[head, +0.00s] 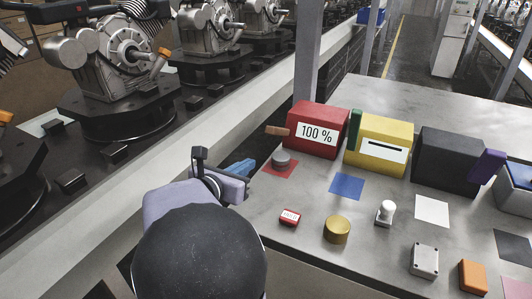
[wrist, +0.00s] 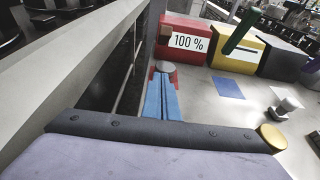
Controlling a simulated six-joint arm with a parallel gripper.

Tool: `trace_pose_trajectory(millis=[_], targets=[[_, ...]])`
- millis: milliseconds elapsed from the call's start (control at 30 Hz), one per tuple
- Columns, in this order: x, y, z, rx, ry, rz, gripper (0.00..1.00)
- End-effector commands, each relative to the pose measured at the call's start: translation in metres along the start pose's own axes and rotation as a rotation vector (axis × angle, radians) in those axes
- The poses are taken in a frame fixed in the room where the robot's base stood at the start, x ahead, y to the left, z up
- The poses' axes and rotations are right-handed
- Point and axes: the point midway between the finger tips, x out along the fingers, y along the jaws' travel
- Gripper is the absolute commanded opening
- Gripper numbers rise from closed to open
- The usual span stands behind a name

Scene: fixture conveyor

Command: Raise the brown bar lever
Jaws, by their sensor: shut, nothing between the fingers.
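The brown bar lever (head: 277,130) sticks out to the left from the red box (head: 322,118), lying roughly level in the head view. The box front shows a white "100 %" label. In the wrist view the lever (wrist: 165,33) shows at the left end of the red box (wrist: 184,54). My gripper (head: 249,164) has blue fingers, shut and empty, at the table's left edge. It is below and left of the lever in the head view and apart from it. In the wrist view the fingertips (wrist: 163,76) point toward the red box.
A grey knob (head: 282,158) on a red patch stands between my gripper and the red box. A yellow box (head: 385,130) with a green lever (head: 354,130) and a black box (head: 447,158) with a purple lever (head: 487,166) stand to the right. A brass cylinder (head: 337,230) stands in front.

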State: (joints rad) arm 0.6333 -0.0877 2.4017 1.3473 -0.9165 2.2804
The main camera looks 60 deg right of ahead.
Motion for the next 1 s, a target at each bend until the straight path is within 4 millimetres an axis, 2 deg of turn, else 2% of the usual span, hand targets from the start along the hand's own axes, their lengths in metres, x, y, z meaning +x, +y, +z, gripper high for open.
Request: trace_pose_trajectory(millis=[200, 367, 567, 933, 1000], targets=[[0.001, 0.0, 0.0, 0.018, -0.003, 0.0, 0.0], [0.011, 0.0, 0.0, 0.016, -0.002, -0.001, 0.0], [0.038, -0.001, -0.001, 0.015, 0.0, -0.005, 0.0], [0.103, -0.001, -0.001, 0.014, 0.0, -0.003, 0.0], [0.102, -0.001, 0.016, 0.018, -0.003, 0.0, 0.0]])
